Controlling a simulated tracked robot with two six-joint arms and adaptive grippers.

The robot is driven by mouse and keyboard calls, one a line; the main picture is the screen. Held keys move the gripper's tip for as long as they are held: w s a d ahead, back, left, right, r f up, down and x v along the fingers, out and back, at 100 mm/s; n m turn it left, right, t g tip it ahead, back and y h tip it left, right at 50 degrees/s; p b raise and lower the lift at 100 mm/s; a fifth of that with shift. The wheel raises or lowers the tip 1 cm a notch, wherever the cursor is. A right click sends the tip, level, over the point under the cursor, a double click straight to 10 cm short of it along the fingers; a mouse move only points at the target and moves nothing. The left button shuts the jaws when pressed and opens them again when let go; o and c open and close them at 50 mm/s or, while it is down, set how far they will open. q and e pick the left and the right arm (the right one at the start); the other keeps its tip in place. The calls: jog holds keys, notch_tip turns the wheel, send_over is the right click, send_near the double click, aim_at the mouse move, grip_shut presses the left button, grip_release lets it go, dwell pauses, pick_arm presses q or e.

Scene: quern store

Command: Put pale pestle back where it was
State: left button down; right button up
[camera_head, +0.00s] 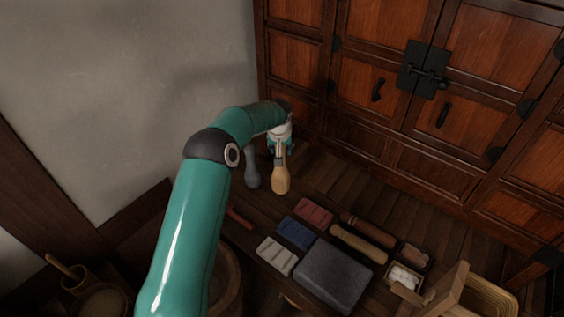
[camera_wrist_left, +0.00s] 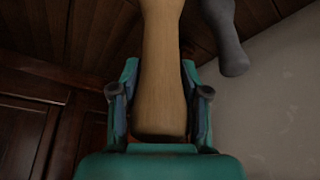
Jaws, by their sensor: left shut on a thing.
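The pale wooden pestle (camera_head: 281,182) is held in my left gripper (camera_head: 281,155), its thick end hanging down over the low table. In the left wrist view the pale pestle (camera_wrist_left: 162,65) runs between the two fingers of my left gripper (camera_wrist_left: 160,100), which is shut on it. A grey pestle (camera_head: 251,168) stands close by on the left, partly behind my arm; it also shows in the left wrist view (camera_wrist_left: 229,40). I cannot tell whether the pale pestle touches the table. My right gripper is in neither view.
Red (camera_head: 313,212), blue (camera_head: 294,233) and whitish (camera_head: 276,256) blocks lie beside a grey stone slab (camera_head: 333,275). A dark roller (camera_head: 368,230) and a pale roller (camera_head: 358,244) lie behind it. A small box of white items (camera_head: 403,280) stands right. A wooden cabinet (camera_head: 410,120) stands behind.

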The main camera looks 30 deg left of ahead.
pick_arm(q)
jog(key=shift+f, duration=1.15)
jog(key=shift+w+f+b, duration=0.1)
jog(key=shift+f+b, duration=0.2)
jog(key=shift+f, duration=1.05)
jog(key=shift+f, duration=0.1)
jog(key=c, duration=0.5)
grip_release()
jog(key=shift+f, duration=0.1)
jog(key=shift+c, duration=0.2)
jog(key=shift+p, duration=0.3)
jog(key=v, duration=1.6)
jog(key=shift+s+d+r, duration=0.25)
jog(key=shift+s+r, duration=0.05)
